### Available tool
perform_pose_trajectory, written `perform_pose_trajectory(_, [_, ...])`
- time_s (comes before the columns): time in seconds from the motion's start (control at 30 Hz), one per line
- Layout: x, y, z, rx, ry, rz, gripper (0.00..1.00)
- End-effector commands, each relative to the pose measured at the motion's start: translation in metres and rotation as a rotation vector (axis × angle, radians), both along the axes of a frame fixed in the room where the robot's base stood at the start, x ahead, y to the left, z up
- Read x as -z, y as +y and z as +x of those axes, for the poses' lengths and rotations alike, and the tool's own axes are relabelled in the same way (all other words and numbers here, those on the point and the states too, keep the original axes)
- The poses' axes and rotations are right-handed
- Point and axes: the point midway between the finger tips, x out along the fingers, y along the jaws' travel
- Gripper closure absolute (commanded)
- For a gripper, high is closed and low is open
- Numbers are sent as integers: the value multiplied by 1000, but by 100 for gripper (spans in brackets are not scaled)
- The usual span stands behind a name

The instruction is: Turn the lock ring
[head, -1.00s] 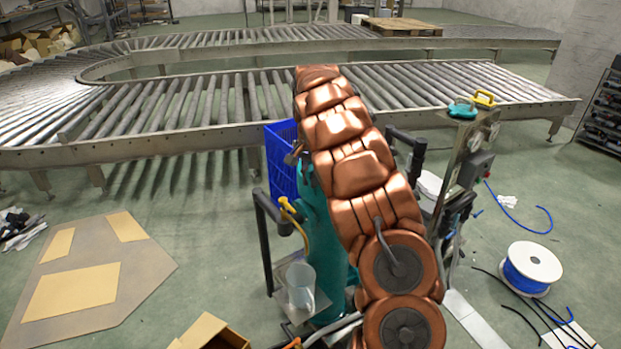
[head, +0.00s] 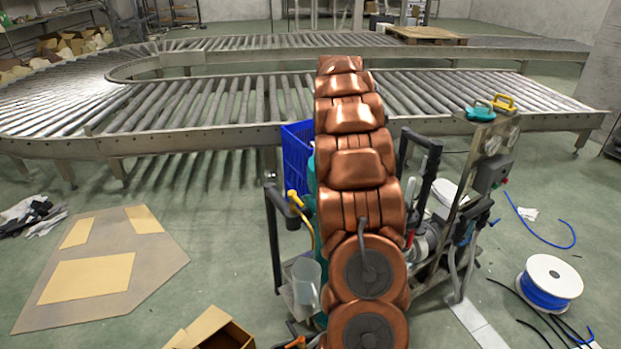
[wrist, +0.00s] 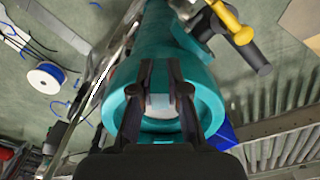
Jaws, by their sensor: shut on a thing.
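In the wrist view, a large teal cylinder (wrist: 165,35) with a thick teal rim (wrist: 208,100) fills the middle. My gripper (wrist: 161,72) has its two dark fingers over this rim, closed on a pale grey block (wrist: 159,106) within it. I cannot tell whether the block is part of the lock ring. In the head view, my copper arm hides my gripper and most of the teal cylinder; only a teal strip (head: 310,185) shows at the arm's left edge.
A cart with dark posts (head: 272,235) carries a clear jug (head: 306,282) and a yellow handle (head: 296,199). A blue crate (head: 295,160) stands behind it. A cable spool (head: 550,282) and loose cables lie at right. Roller conveyors (head: 210,100) cross the back.

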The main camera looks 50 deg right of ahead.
Motion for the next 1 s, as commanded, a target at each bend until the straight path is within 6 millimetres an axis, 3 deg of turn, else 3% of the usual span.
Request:
perform_pose_trajectory(0.37, [-1, -7, -6, 1, -2, -4, 100])
perform_pose_trajectory(0.4, [-1, -7, -6, 1, -2, -4, 84])
perform_pose_trajectory(0.63, [-1, -5, -5, -1, -1, -2, 60])
perform_pose_trajectory(1.0, [-2, -5, -4, -2, 0, -1, 60])
